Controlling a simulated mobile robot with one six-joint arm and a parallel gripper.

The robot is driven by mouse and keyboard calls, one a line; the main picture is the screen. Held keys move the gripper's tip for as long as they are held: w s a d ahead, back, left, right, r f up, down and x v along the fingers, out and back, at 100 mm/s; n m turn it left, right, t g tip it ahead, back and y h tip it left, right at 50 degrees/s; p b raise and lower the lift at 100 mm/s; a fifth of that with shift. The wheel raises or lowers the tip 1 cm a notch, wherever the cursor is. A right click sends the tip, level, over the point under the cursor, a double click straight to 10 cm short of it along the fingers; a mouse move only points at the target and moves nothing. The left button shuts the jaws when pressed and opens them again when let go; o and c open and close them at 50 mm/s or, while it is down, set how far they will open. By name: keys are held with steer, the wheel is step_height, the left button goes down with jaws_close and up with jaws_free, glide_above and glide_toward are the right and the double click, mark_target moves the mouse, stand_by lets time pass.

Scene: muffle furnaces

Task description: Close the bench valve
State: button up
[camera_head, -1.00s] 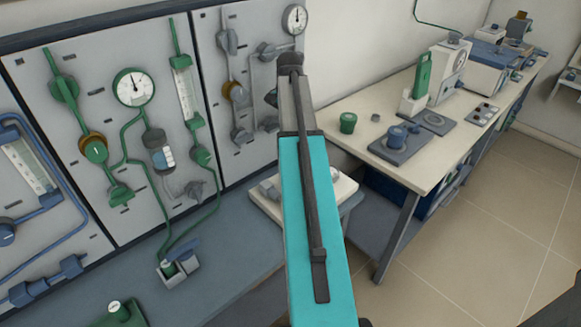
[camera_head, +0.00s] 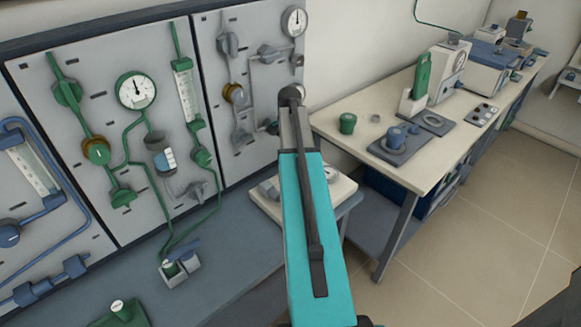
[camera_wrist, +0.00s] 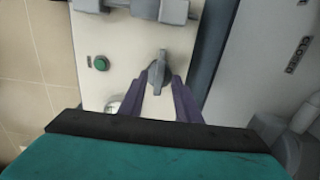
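In the wrist view, a grey valve with a bar-shaped handle (camera_wrist: 159,68) sits on a pale, cream-coloured face. My gripper (camera_wrist: 164,88) has two purple fingers, spread apart, that reach toward the handle from the lower side of the picture. The narrow lower end of the handle shows between them. I cannot tell whether either finger touches it. In the head view my turquoise arm hides the gripper and this valve. A cream-coloured box (camera_head: 262,203) shows beside the arm on the bench; I cannot tell for certain that it carries the valve.
A green button (camera_wrist: 101,63) and grey fittings (camera_wrist: 160,10) share the pale face. A grey panel (camera_wrist: 290,75) with lettering stands at right. In the head view, a gauge-and-pipe wall panel (camera_head: 110,75) stands at left, and a table (camera_head: 380,172) with equipment at right.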

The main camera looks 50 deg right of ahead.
steer(key=shift+f, duration=1.8)
jaws_close()
